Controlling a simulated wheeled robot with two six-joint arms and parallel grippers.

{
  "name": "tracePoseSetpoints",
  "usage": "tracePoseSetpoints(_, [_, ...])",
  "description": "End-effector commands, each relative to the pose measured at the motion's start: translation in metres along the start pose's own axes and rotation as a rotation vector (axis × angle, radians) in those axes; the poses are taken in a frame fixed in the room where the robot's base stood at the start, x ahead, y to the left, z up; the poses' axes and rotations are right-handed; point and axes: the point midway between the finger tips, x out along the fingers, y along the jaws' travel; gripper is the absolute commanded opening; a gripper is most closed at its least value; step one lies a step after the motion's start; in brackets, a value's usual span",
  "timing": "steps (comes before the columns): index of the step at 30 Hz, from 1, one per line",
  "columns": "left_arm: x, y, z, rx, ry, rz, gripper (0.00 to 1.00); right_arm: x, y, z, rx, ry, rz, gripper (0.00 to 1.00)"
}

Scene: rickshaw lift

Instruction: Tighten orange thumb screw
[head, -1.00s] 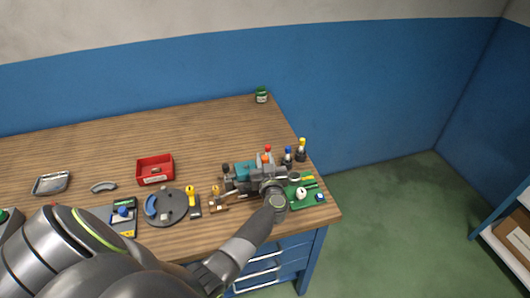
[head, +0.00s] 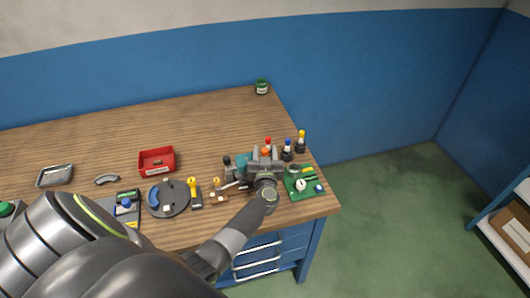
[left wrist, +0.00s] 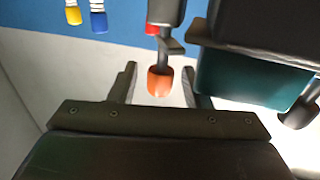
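The orange thumb screw (left wrist: 160,82) hangs below a dark bracket on a thin shaft in the left wrist view. It appears between my left gripper's two grey fingers (left wrist: 157,84), with a gap on each side. The fingers are open; whether their tips reach the screw's depth is unclear. In the head view the orange screw (head: 265,152) shows as a small spot by my left gripper (head: 263,160), at the dark and teal fixture (head: 242,160). The teal block (left wrist: 250,82) is right of the fingers in the left wrist view. My right gripper is not in view.
Red, blue (head: 287,149) and yellow-topped (head: 301,141) tools stand behind the fixture. A green board (head: 302,184) lies right of it, near the table edge. A round grey plate (head: 168,197) and red bin (head: 157,161) are left.

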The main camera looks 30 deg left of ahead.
Motion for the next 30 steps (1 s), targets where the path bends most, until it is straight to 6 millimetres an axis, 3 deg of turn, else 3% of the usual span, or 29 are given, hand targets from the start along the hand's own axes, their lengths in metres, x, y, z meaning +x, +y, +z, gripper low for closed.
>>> tracePoseSetpoints(8, [-0.001,0.0,0.0,0.0,0.0,0.0,0.44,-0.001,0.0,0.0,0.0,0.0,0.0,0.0])
tracePoseSetpoints(13, [-0.017,0.0,-0.002,-0.001,-0.003,-0.001,0.44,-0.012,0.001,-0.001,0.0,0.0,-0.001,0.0])
tracePoseSetpoints(22, [-0.088,0.0,-0.003,-0.002,-0.006,-0.002,0.44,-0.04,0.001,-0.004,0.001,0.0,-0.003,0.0])
tracePoseSetpoints(30, [-0.147,0.0,-0.001,-0.001,-0.004,-0.002,0.44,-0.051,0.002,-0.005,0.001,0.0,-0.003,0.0])
